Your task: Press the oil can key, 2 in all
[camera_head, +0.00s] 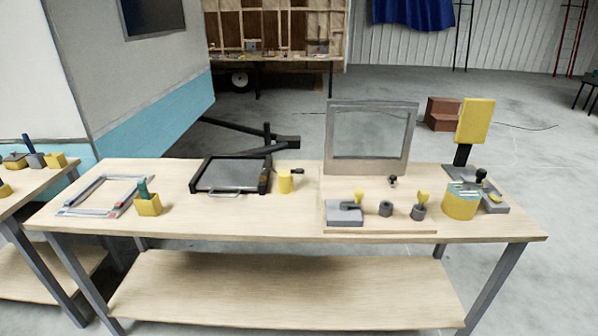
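No key marked with an oil can can be made out at this size. A small yellow can-like thing with a dark top piece (285,183) stands mid-table, right of a black-framed panel. A larger yellow round container (461,205) with pale pieces on top stands at the right end. Beside it is a grey base with a black knob (494,200). A yellow upright plate (475,120) on a black post rises behind them; any markings on it are not visible. My gripper is not in view.
The wooden workbench (250,222) holds a loose frame (72,208), a yellow box (148,206) with a green-handled tool, the black-framed panel (230,175), an upright grey window frame (369,108), and grey blocks (345,213). Another bench is at left. Bare table lies front centre.

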